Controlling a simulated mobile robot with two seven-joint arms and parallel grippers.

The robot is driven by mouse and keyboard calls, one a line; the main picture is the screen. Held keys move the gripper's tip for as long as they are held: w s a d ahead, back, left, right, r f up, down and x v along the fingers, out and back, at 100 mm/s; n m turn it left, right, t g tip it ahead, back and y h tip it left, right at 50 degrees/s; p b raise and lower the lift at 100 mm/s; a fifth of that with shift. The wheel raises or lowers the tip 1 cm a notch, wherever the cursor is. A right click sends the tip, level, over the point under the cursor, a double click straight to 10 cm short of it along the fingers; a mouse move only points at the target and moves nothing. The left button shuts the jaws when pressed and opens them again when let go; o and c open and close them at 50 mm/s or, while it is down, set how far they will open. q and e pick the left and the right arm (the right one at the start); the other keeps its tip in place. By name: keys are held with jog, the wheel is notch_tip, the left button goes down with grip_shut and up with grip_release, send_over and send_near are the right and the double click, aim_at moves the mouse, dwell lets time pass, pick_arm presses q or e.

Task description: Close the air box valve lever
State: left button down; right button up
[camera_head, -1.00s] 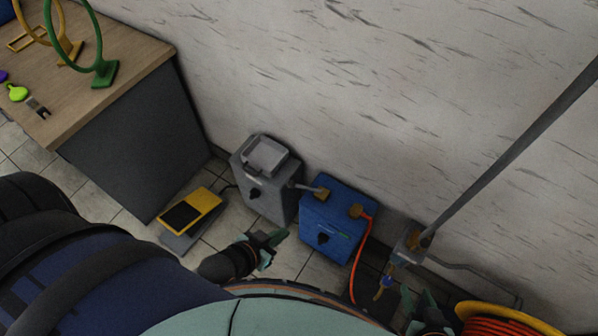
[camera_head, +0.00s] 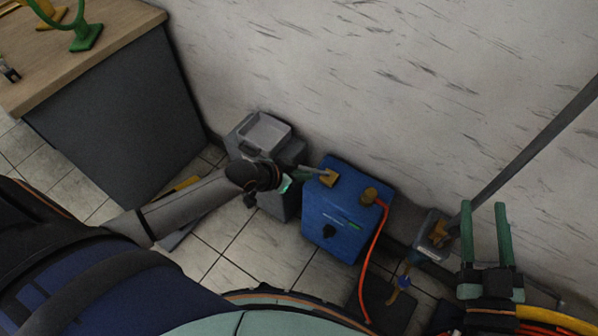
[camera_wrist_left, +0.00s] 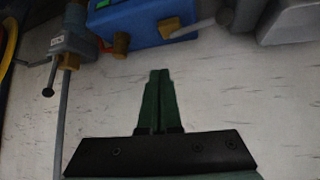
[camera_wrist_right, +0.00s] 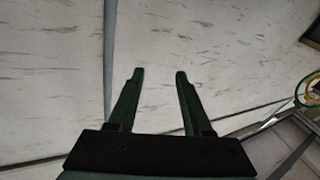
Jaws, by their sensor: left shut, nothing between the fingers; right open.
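The blue box (camera_head: 345,215) stands on the floor against the wall, with brass fittings on top and a black knob on its front. A small blue lever (camera_head: 404,282) shows on the brass fitting below the grey wall unit (camera_head: 432,235). I cannot tell which part is the air box valve lever. My left gripper (camera_head: 287,184) is shut and empty, between the grey box and the blue box. In the left wrist view its fingers (camera_wrist_left: 158,74) point at the wall, below the blue box (camera_wrist_left: 150,22). My right gripper (camera_head: 484,206) is open and empty, right of the wall unit.
The grey box (camera_head: 280,203) with a tray on top stands left of the blue box, partly hidden by my left arm. An orange hose (camera_head: 374,258) runs down from the blue box. A slanted grey pipe (camera_head: 530,150) rises from the wall unit. A wooden-topped desk (camera_head: 100,45) stands left.

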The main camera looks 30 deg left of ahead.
pick_arm(q)
jog(key=y+b, duration=0.1)
jog(key=b, duration=0.6)
send_near(311, 169)
jog(key=w+a+r, duration=0.3)
jog(key=shift+w+a+r, duration=0.15)
jog(key=shift+w+a, duration=0.1)
jog(key=shift+w, duration=0.25)
pick_arm(e)
jog(key=s+a+r+n+t+y, duration=0.1)
jog(key=s+r+n+t+y, duration=0.2)
jog(key=r+y, duration=0.2)
jog(key=shift+s+a+n+t, duration=0.25)
jog(key=shift+s+n+t, duration=0.05)
jog(key=shift+s+n, duration=0.1)
jog(key=shift+r, duration=0.1)
